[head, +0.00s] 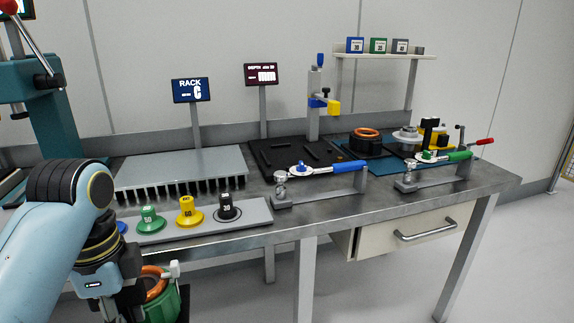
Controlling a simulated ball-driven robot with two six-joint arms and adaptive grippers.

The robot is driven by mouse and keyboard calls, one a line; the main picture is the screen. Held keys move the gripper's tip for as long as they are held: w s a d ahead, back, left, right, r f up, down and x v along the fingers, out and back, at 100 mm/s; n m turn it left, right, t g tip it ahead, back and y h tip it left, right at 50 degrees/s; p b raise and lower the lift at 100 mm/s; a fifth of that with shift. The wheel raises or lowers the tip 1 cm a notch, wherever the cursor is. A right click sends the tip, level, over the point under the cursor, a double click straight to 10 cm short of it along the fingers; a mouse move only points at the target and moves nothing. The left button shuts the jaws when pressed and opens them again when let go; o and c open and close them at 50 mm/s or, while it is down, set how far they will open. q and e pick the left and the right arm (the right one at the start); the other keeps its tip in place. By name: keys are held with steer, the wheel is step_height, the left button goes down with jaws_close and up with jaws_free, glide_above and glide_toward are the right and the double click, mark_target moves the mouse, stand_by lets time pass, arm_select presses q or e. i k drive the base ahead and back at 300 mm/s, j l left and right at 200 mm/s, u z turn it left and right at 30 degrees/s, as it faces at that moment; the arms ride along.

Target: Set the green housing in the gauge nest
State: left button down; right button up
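The green housing (170,306) is at the bottom left, in front of the bench's front edge, with an orange copper winding (155,283) showing inside its top. My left gripper (150,300) is at the housing and appears shut on it; the fingers are mostly hidden, and the housing's lower part is cut off by the frame. A depth gauge stand (315,95) with a blue and yellow head rises at the back of a black plate (270,160). Dark bars lie on that plate; I cannot tell the nest's exact outline. My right gripper is not in view.
A grey tray (255,213) with several coloured plugs lies along the front edge. Behind it is a finned grey rack (180,168). Another orange winding (367,132) sits right of the gauge.

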mark_target(288, 157)
steer(key=i+l+z, duration=0.1)
steer(key=l, duration=0.4)
steer(key=l+z, duration=0.1)
steer(key=l, duration=0.4)
steer(key=i+l, duration=0.2)
steer(key=l, duration=0.3)
steer(key=l+z, duration=0.05)
